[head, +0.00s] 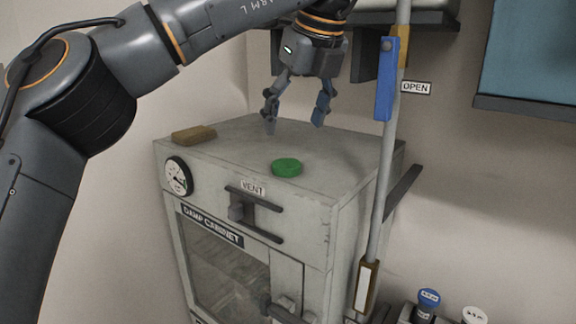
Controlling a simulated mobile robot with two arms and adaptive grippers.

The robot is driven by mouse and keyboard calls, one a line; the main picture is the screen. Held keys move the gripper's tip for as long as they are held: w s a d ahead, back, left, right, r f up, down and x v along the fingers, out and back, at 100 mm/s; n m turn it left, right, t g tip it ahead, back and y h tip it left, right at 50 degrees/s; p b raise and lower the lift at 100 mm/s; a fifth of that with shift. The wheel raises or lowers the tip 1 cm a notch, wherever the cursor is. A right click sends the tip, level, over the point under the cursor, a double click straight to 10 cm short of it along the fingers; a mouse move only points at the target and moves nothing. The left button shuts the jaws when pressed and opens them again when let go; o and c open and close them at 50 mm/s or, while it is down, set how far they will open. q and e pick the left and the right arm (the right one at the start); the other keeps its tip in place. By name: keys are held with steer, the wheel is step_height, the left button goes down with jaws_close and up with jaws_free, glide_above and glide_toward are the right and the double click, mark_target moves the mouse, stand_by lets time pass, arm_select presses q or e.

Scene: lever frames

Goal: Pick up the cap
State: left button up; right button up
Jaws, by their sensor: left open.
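A green round cap (286,167) lies flat on the top of the grey damp cabinet (228,141), near its front edge. My left gripper (294,128) points down above the cabinet top, with its two fingers spread apart and nothing between them. In the picture it is just above the cap and looks to be farther back than the cap, not touching it. My right gripper is not in view.
A brown block (194,134) lies on the cabinet's left part. A grey pole (387,160) with a blue handle (385,80) stands along the right side, beside an "OPEN" label (416,88). A vent handle (254,212) juts from the front. Bottles (428,302) stand at lower right.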

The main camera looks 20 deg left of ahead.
mark_target(287, 163)
arm_select(q)
steer(key=x, duration=0.3)
steer(key=shift+a+r, duration=0.1)
steer(key=w+f+p, duration=0.1)
steer(key=f+p, duration=0.1)
steer(key=shift+w+a+f+p, duration=0.15)
steer(key=shift+w+f+p, duration=0.15)
steer(key=shift+w+f, duration=0.1)
steer(key=p+x, duration=0.1)
steer(key=x, duration=0.2)
steer(key=shift+w+f, duration=0.1)
steer(key=shift+a+f, duration=0.1)
steer(key=shift+c, duration=0.4)
steer(key=c, duration=0.7)
steer(key=shift+c, duration=0.6)
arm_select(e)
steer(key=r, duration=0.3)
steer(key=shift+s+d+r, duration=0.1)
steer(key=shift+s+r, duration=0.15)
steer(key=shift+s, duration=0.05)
